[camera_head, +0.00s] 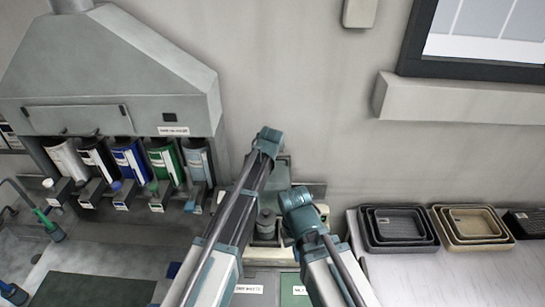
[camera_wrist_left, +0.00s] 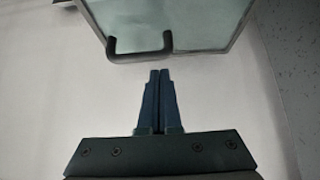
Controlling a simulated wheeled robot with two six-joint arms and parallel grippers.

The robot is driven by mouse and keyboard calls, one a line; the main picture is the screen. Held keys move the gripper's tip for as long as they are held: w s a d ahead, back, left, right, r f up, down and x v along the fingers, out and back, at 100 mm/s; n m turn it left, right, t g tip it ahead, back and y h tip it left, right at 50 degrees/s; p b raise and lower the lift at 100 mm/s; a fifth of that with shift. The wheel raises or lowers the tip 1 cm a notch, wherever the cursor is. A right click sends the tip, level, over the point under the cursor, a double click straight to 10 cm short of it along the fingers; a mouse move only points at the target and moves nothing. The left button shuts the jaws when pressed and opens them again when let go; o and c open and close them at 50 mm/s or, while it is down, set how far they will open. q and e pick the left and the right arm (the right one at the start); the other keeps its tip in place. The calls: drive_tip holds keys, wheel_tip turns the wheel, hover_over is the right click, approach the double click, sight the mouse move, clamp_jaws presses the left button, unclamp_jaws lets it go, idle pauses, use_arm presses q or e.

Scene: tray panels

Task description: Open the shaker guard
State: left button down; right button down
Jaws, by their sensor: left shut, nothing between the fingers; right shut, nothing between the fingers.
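The shaker guard is a pale green see-through panel (camera_wrist_left: 165,20) with a dark bar handle (camera_wrist_left: 140,54) at the top of the left wrist view. My left gripper (camera_wrist_left: 160,75) is shut and empty, its fingertips just below the handle in the picture; I cannot tell whether they touch it. In the head view, the shaker (camera_head: 285,172) stands against the wall, mostly hidden by my arms. A grey cylinder (camera_head: 265,224) shows between them. My right gripper (camera_head: 297,200) is at the shaker's front right, shut, its fingertips hard to make out.
A grey hooded dispenser (camera_head: 120,70) with several coloured canisters stands to the left. Stacked trays (camera_head: 398,228) and tan trays (camera_head: 472,227) lie on the right counter (camera_head: 440,275). A wall ledge (camera_head: 460,101) juts out at upper right. The wall above the shaker is clear.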

use_arm(q)
drive_tip(key=p+v, duration=0.7)
drive_tip(key=v, duration=0.3)
